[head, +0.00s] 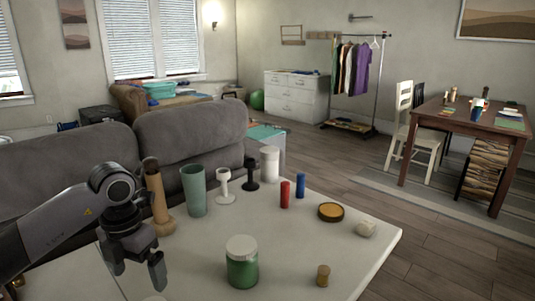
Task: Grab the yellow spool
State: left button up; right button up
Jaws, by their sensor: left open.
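A small tan-yellow cylinder (322,275), which looks most like the yellow spool, stands upright near the front edge of the white table (375,245). It is too small to make out any thread. My left gripper (138,265) is open and empty, fingers pointing down, over the left part of the table. The small cylinder is well to its right, with a green jar (242,268) with a white lid between them. My right gripper is out of view.
A wooden mill-like object (157,200) stands just behind my left gripper. A green cup (193,190), white and black stemmed pieces, a white cylinder (270,163), red (285,194) and blue (300,185) cylinders, a round orange-topped tin (331,212) and a pale block (366,229) stand behind.

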aim_at(323, 271)
jog(key=k+l, duration=0.7)
jog(key=k, duration=0.15)
